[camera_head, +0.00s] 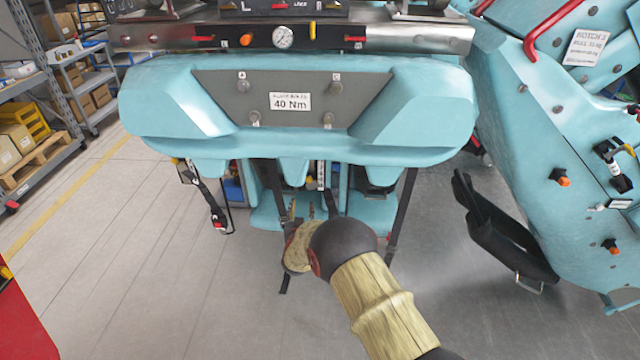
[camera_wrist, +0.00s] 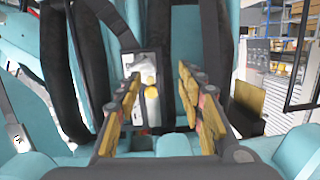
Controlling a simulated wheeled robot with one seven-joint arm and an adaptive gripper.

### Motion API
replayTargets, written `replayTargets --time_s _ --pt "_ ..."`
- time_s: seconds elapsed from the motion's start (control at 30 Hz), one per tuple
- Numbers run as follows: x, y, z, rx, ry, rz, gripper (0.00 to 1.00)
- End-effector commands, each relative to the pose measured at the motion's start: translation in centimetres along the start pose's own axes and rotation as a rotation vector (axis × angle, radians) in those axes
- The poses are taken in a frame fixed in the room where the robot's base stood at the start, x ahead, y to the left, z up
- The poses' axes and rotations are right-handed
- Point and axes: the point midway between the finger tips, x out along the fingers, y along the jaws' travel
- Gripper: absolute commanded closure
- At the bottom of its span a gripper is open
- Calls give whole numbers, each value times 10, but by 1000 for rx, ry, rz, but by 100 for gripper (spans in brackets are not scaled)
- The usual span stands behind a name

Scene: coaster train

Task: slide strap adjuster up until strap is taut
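The adjuster appears to be a silvery metal piece in a dark frame with yellow round parts (camera_wrist: 147,72), left of centre in the wrist view. A black strap (camera_wrist: 113,22) runs up from it in front of the teal seat. My gripper (camera_wrist: 160,80) is open, with two wood-coloured fingers pointing toward the seat. The left finger overlaps the adjuster's lower left edge; whether it touches cannot be told. The right finger is to the right of the adjuster, with a gap between them.
Dark padded restraints (camera_wrist: 62,70) flank the adjuster. A teal seat-row body (camera_head: 300,135) with a 40 Nm label stands above my arm in the head view. A teal car side (camera_head: 560,130) is at right with a black flap (camera_head: 500,240). Shelves (camera_head: 85,85) stand left; the floor between is clear.

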Motion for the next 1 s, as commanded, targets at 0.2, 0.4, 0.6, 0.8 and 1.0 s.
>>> replayTargets --time_s 0.2,0.4,0.6,0.8,1.0 --pt "-2 15 -43 -21 157 59 61" --pt "15 17 -48 -31 169 63 61" --pt "46 19 -52 -31 168 62 61" --pt "67 19 -57 -31 167 61 61" --pt "74 19 -58 -32 165 60 61"
